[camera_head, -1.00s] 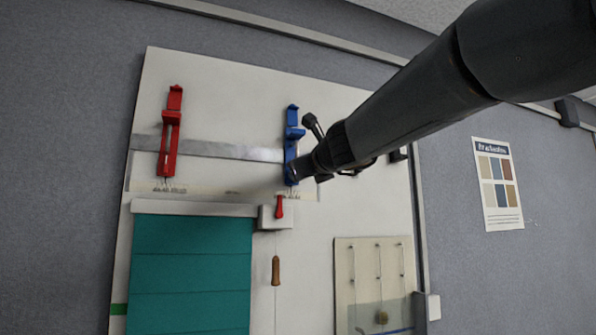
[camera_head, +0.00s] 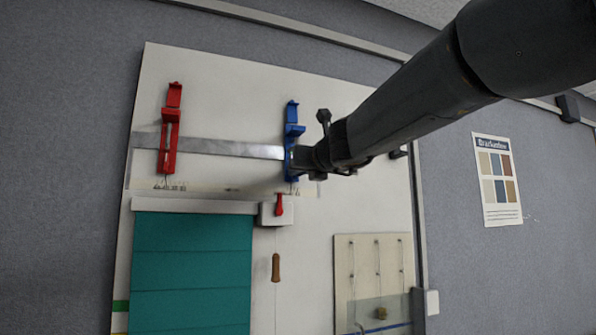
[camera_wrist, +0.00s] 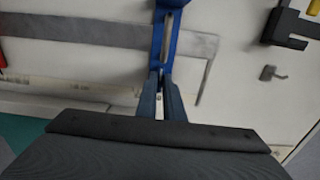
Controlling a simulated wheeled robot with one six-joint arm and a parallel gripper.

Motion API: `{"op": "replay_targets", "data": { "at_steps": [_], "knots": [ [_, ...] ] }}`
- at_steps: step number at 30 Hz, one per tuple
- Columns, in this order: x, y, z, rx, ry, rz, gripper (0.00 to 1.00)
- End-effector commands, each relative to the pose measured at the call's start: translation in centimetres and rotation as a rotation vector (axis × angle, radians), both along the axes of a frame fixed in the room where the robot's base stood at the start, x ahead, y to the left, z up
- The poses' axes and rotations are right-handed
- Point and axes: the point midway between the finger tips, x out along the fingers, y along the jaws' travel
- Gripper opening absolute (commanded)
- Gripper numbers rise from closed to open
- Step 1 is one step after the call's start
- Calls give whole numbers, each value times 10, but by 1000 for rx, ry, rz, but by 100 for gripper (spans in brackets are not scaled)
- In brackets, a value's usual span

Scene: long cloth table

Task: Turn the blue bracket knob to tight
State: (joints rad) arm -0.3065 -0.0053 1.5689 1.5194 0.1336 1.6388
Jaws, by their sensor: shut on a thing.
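The blue bracket (camera_head: 292,112) is fixed upright on the pale wall board, at the right end of a grey metal strip (camera_head: 230,150). It also shows at the top middle of the wrist view (camera_wrist: 158,38), with a pale slot down its middle. My gripper (camera_head: 297,160) is at the lower part of the bracket. In the wrist view its two dark fingers (camera_wrist: 160,92) are close together at the bracket's lower end, shut on what I take to be the blue knob. The knob itself is hidden by the fingers.
A red bracket (camera_head: 169,140) stands at the strip's left end. Below are a teal blind (camera_head: 190,270), a small red lever (camera_head: 279,206) and a hanging brown handle (camera_head: 275,267). A hook panel (camera_head: 345,265) is at lower right. A poster (camera_head: 497,180) hangs further right.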

Motion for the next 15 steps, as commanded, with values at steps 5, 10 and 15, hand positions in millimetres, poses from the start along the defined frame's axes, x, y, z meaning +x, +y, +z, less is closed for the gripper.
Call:
{"op": "replay_targets", "data": {
  "at_steps": [5,10,15],
  "knots": [
    [0,0,-1,0,2,1,0],
    [0,0,-1,0,1,1,16],
    [0,0,-1,0,1,0,16]
  ]
}}
